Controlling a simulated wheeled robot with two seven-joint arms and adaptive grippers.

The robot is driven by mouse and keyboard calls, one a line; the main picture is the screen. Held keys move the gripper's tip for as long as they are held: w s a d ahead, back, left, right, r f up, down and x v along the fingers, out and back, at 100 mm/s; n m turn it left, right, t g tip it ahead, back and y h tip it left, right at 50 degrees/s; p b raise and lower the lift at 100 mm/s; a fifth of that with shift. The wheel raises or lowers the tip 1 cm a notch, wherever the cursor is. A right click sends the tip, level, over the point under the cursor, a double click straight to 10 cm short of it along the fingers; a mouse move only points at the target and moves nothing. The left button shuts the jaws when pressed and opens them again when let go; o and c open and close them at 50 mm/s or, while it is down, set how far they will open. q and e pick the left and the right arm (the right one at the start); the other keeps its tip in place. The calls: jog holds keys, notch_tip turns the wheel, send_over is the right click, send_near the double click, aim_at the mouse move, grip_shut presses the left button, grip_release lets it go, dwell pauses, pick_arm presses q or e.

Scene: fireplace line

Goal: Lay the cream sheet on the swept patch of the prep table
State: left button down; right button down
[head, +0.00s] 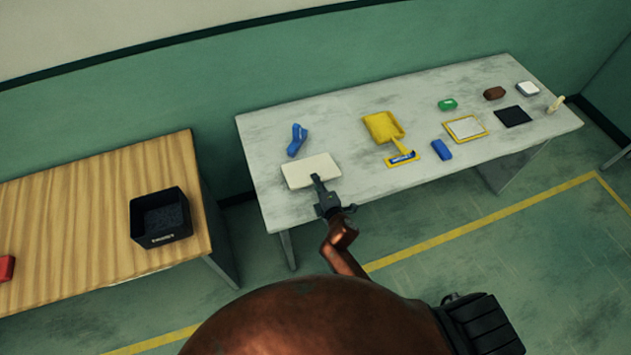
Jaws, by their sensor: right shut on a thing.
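The cream sheet (308,169) is a pale flat rectangle at the left part of the grey prep table (350,118). My right gripper (319,183) is shut on the sheet's near edge. The sheet is level, at or very near the tabletop; I cannot tell if it touches. The table's surface is mottled with dark smudges, and what lies under the sheet is hidden. My left gripper is not in view.
A blue object (297,139) lies just behind the sheet. A yellow dustpan (383,127) and a yellow-and-blue brush (402,157) lie to the right. Several small items stand farther right. A wooden table (90,225) with a black bin (160,216) is at left.

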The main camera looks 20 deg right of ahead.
jog(key=c, duration=2.1)
grip_release()
jog(key=o, duration=0.6)
jog(key=shift+s, duration=0.1)
jog(key=v, duration=0.2)
jog(key=f+p+v, duration=0.1)
jog(key=v, duration=0.3)
jog(key=shift+s+f+p, duration=0.15)
jog(key=shift+s+p, duration=0.15)
jog(key=shift+s, duration=0.3)
